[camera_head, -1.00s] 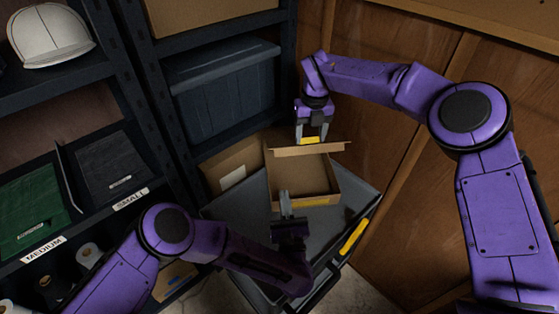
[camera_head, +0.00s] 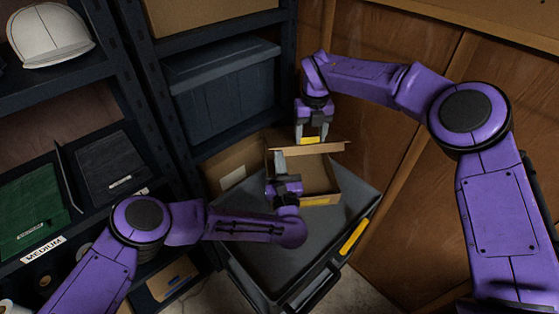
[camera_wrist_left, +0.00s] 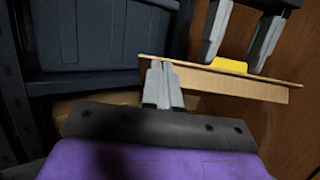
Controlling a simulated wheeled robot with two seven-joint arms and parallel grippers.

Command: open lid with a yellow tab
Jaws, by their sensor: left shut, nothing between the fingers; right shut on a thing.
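A cardboard box (camera_head: 320,172) stands on the grey cart top, with its lid (camera_head: 325,147) raised at the back edge. A yellow tab (camera_head: 309,140) sits at the lid's top edge. My right gripper (camera_head: 312,138) is shut on the lid at the tab; the left wrist view shows its fingers on either side of the yellow tab (camera_wrist_left: 230,66). My left gripper (camera_head: 280,162) is shut and empty over the left part of the box. In the left wrist view its fingertips (camera_wrist_left: 160,68) are close to the lid (camera_wrist_left: 220,80); I cannot tell whether they touch.
The grey cart (camera_head: 254,251) has a yellow-marked handle (camera_head: 353,237) at right. A shelf with a blue bin (camera_head: 222,90) stands close behind at left. Another cardboard piece (camera_head: 233,172) leans behind the cart. A wooden wall (camera_head: 385,170) bounds the right.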

